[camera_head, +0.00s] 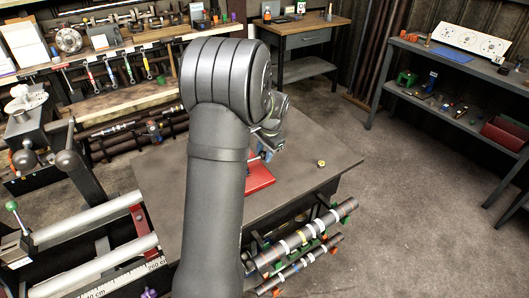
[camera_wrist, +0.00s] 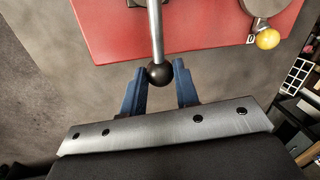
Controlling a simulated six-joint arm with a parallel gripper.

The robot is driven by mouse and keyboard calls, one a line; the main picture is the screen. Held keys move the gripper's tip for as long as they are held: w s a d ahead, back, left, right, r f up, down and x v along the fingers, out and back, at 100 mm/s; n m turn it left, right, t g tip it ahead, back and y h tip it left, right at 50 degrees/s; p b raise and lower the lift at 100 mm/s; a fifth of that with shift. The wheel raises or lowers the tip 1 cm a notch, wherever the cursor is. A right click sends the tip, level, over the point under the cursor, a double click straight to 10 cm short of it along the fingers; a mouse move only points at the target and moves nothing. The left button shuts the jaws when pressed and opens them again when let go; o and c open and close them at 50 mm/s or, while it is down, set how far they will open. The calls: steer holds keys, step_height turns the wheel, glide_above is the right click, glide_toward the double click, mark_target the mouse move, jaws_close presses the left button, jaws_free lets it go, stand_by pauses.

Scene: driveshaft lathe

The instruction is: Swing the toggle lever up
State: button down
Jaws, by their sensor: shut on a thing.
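The toggle lever is a thin steel rod (camera_wrist: 155,30) ending in a black ball knob (camera_wrist: 159,74). It shows in the wrist view in front of a red plate (camera_wrist: 105,28). My gripper (camera_wrist: 160,80) has its two blue fingers on either side of the knob and is shut on it. The left finger lies close against the ball; the contact on the right is hard to see. In the head view my arm hides most of the lever, and the red plate (camera_head: 260,178) shows beside it on the workbench.
A yellow knob (camera_wrist: 267,39) on a metal part stands at the plate's right edge in the wrist view. The grey workbench top (camera_head: 300,150) is largely clear. Dark shafts (camera_head: 303,240) lie on a rack at the bench front. A shelf (camera_head: 450,110) stands at right.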

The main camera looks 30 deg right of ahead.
steer(key=shift+r, duration=0.15)
steer(key=shift+a+r+h, duration=0.2)
steer(key=shift+r+h, duration=0.5)
steer(key=shift+r, duration=0.1)
steer(key=a+r+n+h, duration=0.1)
steer(key=a+r+h, duration=0.4)
steer(key=r+h, duration=0.3)
steer(key=a+r+n+h, duration=0.1)
steer(key=a+r+h, duration=0.1)
steer(key=a+h, duration=0.7)
steer(key=shift+w+a+r+t, duration=0.3)
steer(key=shift+w+a, duration=0.05)
steer(key=shift+a, duration=2)
steer(key=c, duration=1.1)
jaws_free()
steer(key=shift+f, duration=0.1)
steer(key=shift+r, duration=0.25)
